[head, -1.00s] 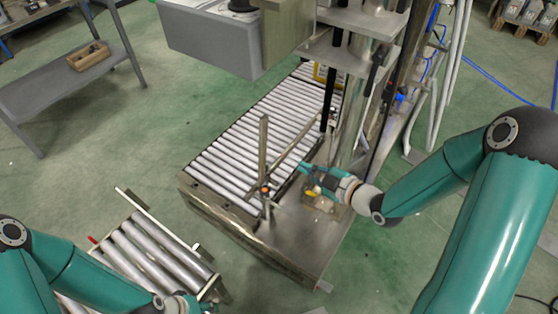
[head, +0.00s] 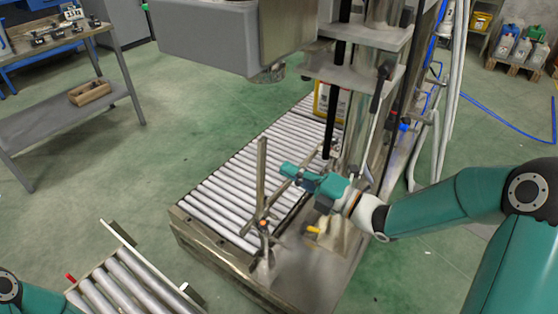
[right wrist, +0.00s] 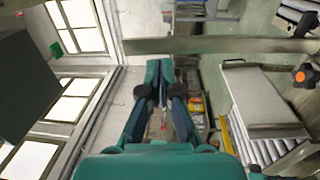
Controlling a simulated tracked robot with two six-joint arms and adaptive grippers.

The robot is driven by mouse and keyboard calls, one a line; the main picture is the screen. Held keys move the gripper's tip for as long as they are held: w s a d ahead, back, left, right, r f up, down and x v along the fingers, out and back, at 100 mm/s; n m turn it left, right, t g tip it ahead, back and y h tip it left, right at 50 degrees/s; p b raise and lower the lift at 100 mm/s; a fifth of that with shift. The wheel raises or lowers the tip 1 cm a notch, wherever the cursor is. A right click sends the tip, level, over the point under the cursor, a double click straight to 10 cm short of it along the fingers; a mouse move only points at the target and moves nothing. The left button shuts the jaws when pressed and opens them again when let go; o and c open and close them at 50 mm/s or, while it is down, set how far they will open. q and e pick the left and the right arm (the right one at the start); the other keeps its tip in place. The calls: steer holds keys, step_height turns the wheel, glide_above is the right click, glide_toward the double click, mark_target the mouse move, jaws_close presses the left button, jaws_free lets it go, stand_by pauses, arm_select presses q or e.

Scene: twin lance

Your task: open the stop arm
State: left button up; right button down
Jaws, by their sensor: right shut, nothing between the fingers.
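The stop arm (head: 274,203) is a thin metal bar that slants from an orange-knobbed pivot (head: 262,223) over the near side of the roller conveyor (head: 228,188). A flat upright post (head: 261,170) stands at the same pivot. My right gripper (head: 286,170) is shut and empty, pointing left above the conveyor, close to the bar's far end, which it partly hides. I cannot tell if they touch. In the right wrist view the closed fingers (right wrist: 159,72) show below a flat metal bar (right wrist: 230,45), and the orange knob (right wrist: 300,77) is at the right. My left gripper is out of view.
The machine column (head: 357,120) stands just behind my right gripper. A yellow container (head: 322,102) sits at the conveyor's far end. A small yellow handle (head: 313,230) is below the gripper. A second roller section (head: 120,285) is at lower left, with open floor between.

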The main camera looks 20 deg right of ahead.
mark_target(264, 157)
steer(key=x, duration=0.5)
